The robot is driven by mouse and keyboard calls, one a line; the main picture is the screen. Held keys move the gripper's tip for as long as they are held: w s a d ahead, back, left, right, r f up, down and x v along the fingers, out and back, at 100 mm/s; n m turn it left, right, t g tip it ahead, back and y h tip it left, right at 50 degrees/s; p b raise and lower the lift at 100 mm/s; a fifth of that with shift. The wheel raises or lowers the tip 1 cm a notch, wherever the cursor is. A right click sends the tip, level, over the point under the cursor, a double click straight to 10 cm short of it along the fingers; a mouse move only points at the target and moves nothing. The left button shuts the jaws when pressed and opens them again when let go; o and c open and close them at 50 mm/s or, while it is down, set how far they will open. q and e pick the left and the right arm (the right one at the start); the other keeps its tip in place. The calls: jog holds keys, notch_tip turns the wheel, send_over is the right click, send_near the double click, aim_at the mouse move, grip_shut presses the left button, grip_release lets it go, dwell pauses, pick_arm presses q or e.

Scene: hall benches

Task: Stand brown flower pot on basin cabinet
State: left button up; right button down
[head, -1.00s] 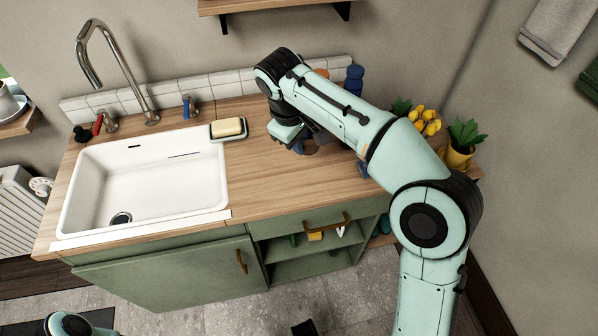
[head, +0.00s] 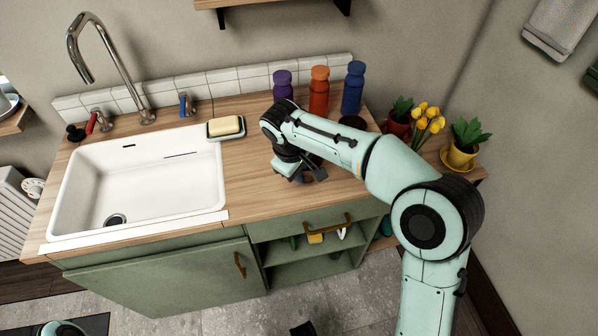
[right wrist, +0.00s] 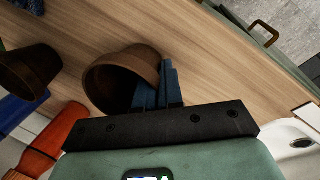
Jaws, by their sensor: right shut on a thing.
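My right gripper (head: 304,174) is over the wooden top of the basin cabinet (head: 245,180), right of the white basin. In the right wrist view its blue fingers (right wrist: 160,88) are shut on the brown flower pot (right wrist: 122,75), at its wall. The pot's open mouth faces that camera at a slant. In the head view my arm and gripper mostly hide the pot. I cannot tell whether its base touches the wood. A second dark brown pot (right wrist: 30,70) stands apart from it, partly hidden behind my arm in the head view (head: 352,122).
Purple (head: 283,86), orange (head: 319,92) and blue (head: 353,88) bottles stand at the back. A soap dish (head: 226,128) is by the basin (head: 140,180). Potted plants (head: 461,148) stand at the right. The counter's front right is clear.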

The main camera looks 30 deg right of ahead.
jog(key=c, duration=1.7)
grip_release()
jog(key=shift+f, duration=0.2)
jog(key=o, duration=0.4)
jog(key=shift+o, duration=0.2)
jog(key=p+v, duration=0.3)
jog(key=v, duration=0.9)
jog(key=shift+r, duration=0.25)
